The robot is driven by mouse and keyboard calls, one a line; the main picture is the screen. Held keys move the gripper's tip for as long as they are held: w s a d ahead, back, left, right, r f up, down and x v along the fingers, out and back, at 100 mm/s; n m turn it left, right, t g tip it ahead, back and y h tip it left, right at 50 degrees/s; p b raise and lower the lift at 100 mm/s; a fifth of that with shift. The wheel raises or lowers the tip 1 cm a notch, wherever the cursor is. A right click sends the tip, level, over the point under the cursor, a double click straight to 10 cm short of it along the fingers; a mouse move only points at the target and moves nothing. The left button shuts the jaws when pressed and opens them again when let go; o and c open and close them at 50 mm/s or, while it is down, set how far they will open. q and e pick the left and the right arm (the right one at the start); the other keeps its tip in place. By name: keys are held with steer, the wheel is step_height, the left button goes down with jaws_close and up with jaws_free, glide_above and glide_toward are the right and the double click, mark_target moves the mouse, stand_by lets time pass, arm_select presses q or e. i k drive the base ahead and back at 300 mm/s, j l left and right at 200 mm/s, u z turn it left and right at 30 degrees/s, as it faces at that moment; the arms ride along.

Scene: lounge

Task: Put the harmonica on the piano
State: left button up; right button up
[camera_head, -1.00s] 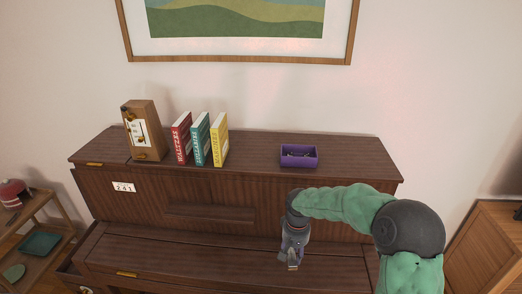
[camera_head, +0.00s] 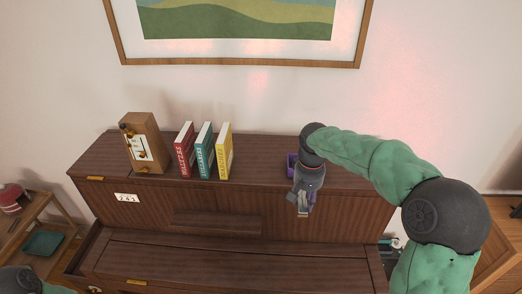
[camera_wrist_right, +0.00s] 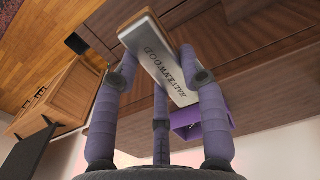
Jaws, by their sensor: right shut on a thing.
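The harmonica (camera_wrist_right: 160,58) is a silver bar with dark lettering and a brownish edge. My right gripper (camera_head: 303,208) is shut on it, and the harmonica slants between the fingers in the wrist view. In the head view it is small at the fingertips. The piano (camera_head: 150,262) is dark brown wood, with a flat top and a lower lid in front. The right gripper is in front of the piano's upper panel, near the top's front edge at the right. My left gripper is not in view; part of my left arm shows at the lower left.
A wooden metronome-like box (camera_head: 143,140) and red, teal and yellow books (camera_head: 205,150) stand on the piano top's left half. A purple tray (camera_head: 292,163) sits behind my right gripper, partly hidden. The top is bare between books and tray. A shelf (camera_head: 55,215) stands left.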

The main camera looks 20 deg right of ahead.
mark_target(259, 165)
steer(key=i, duration=1.05)
